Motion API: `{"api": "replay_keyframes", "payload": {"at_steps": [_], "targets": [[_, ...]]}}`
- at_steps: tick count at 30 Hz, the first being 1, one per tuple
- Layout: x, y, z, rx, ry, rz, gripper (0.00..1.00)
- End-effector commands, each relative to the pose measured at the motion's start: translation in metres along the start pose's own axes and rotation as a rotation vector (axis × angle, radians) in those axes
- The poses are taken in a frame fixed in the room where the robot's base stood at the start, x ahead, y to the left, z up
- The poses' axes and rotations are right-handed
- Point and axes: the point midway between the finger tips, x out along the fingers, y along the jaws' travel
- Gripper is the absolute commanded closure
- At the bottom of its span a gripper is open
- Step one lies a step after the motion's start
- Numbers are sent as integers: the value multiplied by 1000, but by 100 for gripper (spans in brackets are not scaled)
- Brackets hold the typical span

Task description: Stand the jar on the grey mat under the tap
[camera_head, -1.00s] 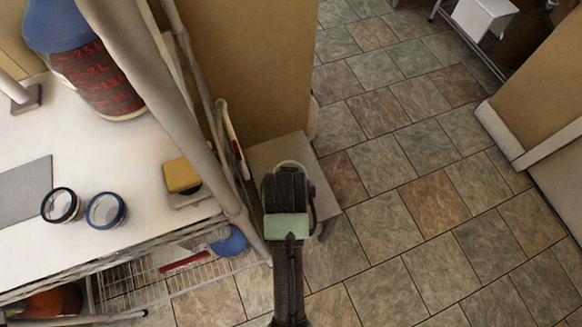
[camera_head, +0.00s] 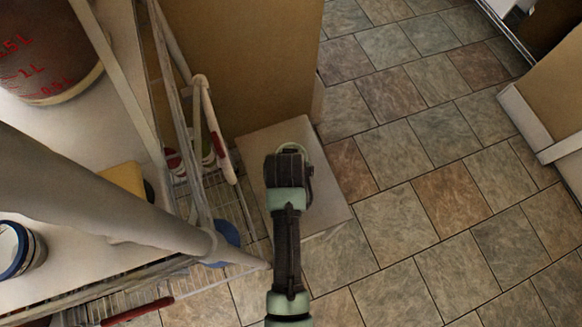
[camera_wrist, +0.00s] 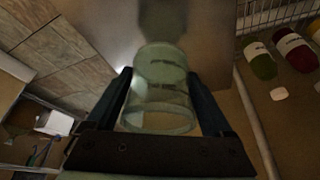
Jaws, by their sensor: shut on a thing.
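My gripper (camera_wrist: 159,78) is shut on a clear glass jar (camera_wrist: 160,105), which sits between the two dark fingers in the wrist view. I cannot tell whether the jar touches that surface. A bucket with red litre marks (camera_head: 45,60) stands on the white worktop at upper left. The grey mat and a tap are not in view now.
A thick pale post (camera_head: 90,195) and rails stand between my gripper and the worktop. A yellow block (camera_head: 125,180) and a blue-rimmed round container (camera_head: 20,250) are on the worktop. Bottles (camera_wrist: 295,48) lie on a wire rack. The tiled floor (camera_head: 430,200) at right is clear.

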Motion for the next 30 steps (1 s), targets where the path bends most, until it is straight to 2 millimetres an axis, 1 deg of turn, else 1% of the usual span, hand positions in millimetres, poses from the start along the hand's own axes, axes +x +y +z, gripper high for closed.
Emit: {"api": "replay_keyframes", "payload": {"at_steps": [2,7,9,16,20,21,23,30], "targets": [[6,0,2,0,0,0,81],[30,0,13,0,-1,0,81],[35,0,14,0,0,0,81],[34,0,14,0,1,0,81],[38,0,15,0,1,0,81],[37,0,16,0,0,0,9],[37,0,16,0,0,0,0],[36,0,15,0,0,0,0]]}}
